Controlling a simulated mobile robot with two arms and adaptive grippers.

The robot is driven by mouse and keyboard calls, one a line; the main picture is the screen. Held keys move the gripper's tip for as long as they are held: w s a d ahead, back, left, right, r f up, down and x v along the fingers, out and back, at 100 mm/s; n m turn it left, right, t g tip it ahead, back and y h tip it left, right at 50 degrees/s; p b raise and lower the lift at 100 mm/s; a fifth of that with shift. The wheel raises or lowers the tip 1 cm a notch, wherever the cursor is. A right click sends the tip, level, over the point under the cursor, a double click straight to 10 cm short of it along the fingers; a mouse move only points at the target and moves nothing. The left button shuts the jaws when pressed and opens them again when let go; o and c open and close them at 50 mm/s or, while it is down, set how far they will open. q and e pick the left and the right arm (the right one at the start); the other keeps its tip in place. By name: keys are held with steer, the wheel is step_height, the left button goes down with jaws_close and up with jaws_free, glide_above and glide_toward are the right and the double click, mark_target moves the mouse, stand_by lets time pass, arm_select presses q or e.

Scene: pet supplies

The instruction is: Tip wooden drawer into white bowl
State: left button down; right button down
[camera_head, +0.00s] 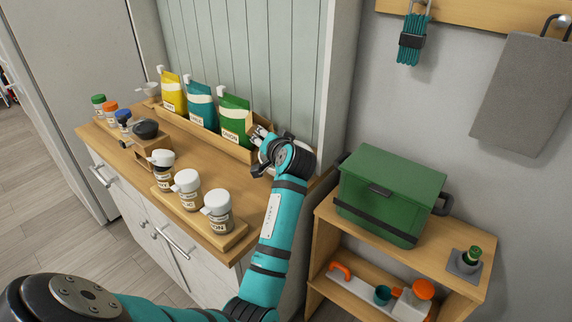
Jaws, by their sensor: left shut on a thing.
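My left gripper (262,136) is at the right end of the wooden counter, beside the green pouch. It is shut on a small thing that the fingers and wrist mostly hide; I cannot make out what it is. A white bowl (267,158) is partly visible under and behind the gripper and wrist; its inside is hidden. A small grinder (146,131) with a dark top and wooden body stands towards the left of the counter. I cannot clearly make out the wooden drawer. My right gripper is not in view.
Yellow, teal and green pouches (236,117) stand in a wooden tray along the back. White-lidded jars (218,211) stand on a wooden board at the counter's front. A green box (390,190) sits on a lower shelf unit to the right.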

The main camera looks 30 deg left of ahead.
arm_select(q)
step_height(320, 180, up, 4)
steer(key=n+t+h+p, duration=0.1)
steer(key=n+p, duration=0.1)
steer(key=n+t+h+p, duration=0.1)
steer(key=n+h+p, duration=0.1)
steer(key=n, duration=0.1)
steer(key=shift+p, duration=0.3)
